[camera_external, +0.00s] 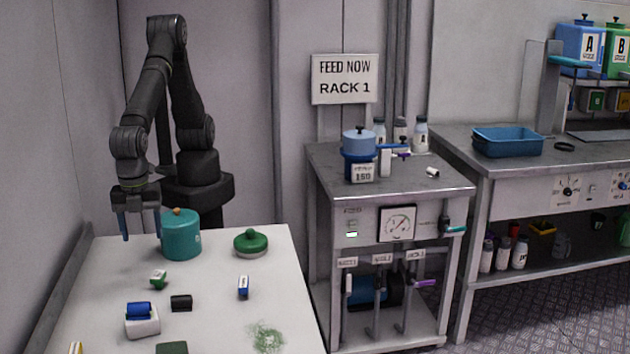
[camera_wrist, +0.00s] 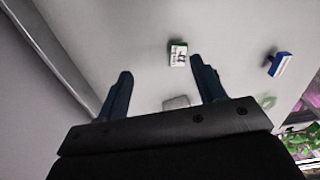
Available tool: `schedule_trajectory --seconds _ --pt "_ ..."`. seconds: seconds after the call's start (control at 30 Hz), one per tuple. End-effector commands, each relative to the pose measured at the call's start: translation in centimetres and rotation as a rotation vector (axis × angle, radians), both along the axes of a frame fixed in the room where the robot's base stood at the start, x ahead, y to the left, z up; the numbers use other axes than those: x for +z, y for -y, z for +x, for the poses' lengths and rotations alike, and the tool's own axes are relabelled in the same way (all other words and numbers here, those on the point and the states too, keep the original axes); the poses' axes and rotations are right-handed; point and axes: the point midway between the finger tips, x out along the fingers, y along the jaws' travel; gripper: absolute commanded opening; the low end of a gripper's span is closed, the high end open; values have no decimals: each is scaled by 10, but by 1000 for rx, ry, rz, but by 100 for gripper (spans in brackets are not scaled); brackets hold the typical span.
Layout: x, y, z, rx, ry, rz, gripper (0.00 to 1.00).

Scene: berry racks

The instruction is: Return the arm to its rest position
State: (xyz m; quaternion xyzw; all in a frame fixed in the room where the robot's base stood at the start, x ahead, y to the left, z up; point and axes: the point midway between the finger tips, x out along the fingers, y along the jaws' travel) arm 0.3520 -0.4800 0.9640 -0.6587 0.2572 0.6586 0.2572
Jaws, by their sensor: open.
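My gripper (camera_external: 141,224) hangs from my black arm over the back left of the white table, fingers pointing down, left of the teal pot. It is open, with nothing between its two blue fingers. In the wrist view my gripper (camera_wrist: 160,92) also shows open and empty, with bare table and a small green-and-white block (camera_wrist: 178,54) beyond the fingers. My arm is folded up, with its elbow high above its base.
The teal pot (camera_external: 181,236) stands close beside my gripper. A green lid (camera_external: 251,243), a small green block (camera_external: 158,279), a blue-and-white block (camera_external: 243,287), a black block (camera_external: 181,303) and a white holder (camera_external: 143,324) lie on the table (camera_external: 210,330). A metal cart (camera_external: 325,171) stands right.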

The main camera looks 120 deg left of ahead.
Motion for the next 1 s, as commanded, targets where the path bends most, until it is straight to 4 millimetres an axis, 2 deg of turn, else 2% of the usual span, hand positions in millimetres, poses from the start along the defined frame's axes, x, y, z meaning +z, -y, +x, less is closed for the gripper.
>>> schedule_trajectory --seconds 0.1,0.13,0.7,0.83,1.0 --pt "-1 -17 -11 12 -1 1 63" --pt "-4 -19 -8 15 -1 1 63" --pt "-64 -44 90 15 -1 1 63" --pt "-80 -48 103 13 -2 2 63" --pt "-98 -48 102 11 -2 2 63"
